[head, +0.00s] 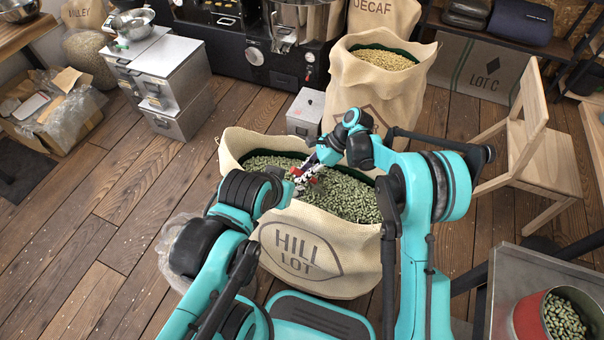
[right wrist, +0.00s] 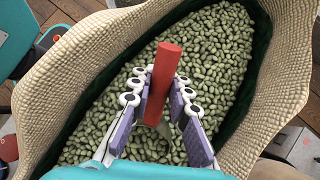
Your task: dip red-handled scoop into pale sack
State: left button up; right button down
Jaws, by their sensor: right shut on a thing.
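The pale sack (head: 318,247) marked HILL LOT stands open in front of me, full of green beans (head: 352,197). Its woven rim (right wrist: 75,70) surrounds the beans in the right wrist view. My right gripper (head: 307,172) is over the sack's mouth, inside the rim outline. Its purple-padded fingers (right wrist: 168,108) are shut on the red handle of the scoop (right wrist: 163,70). A little grey metal shows below the handle; the scoop's bowl is mostly hidden, so I cannot tell whether it touches the beans. My left arm reaches the sack's left side; its fingers do not show.
A small metal box (head: 305,112) sits between the sacks. A wooden chair (head: 530,150) is at right, and a red bean container (head: 530,318) at lower right.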

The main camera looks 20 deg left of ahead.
jog(key=shift+r+t+h+p, duration=0.35)
jog(key=shift+r+h+p, duration=0.15)
jog(key=shift+h+p, duration=0.3)
jog(key=shift+r+t+h+p, duration=0.4)
jog(key=shift+h+p, duration=0.2)
jog(key=shift+h, duration=0.3)
jog(key=shift+r+m+h+p, duration=0.3)
jog(key=shift+h+p, duration=0.05)
jog(key=shift+h, duration=0.15)
jog(key=shift+r+t+h, duration=0.15)
jog(key=shift+t+h, duration=0.2)
jog(key=shift+h, duration=0.25)
jog(key=shift+r, duration=0.1)
jog(key=shift+s+a+r+p+v, duration=0.1)
jog(key=shift+s+p+v, duration=0.2)
jog(key=shift+p+v, duration=0.85)
jog(key=shift+s+a+r+p+v, duration=0.1)
jog(key=shift+s+p+v, duration=0.4)
jog(key=shift+v, duration=1.05)
jog(key=shift+s+a+r+p+v, duration=0.1)
jog(key=shift+p+v, duration=0.95)
jog(key=shift+v, duration=0.35)
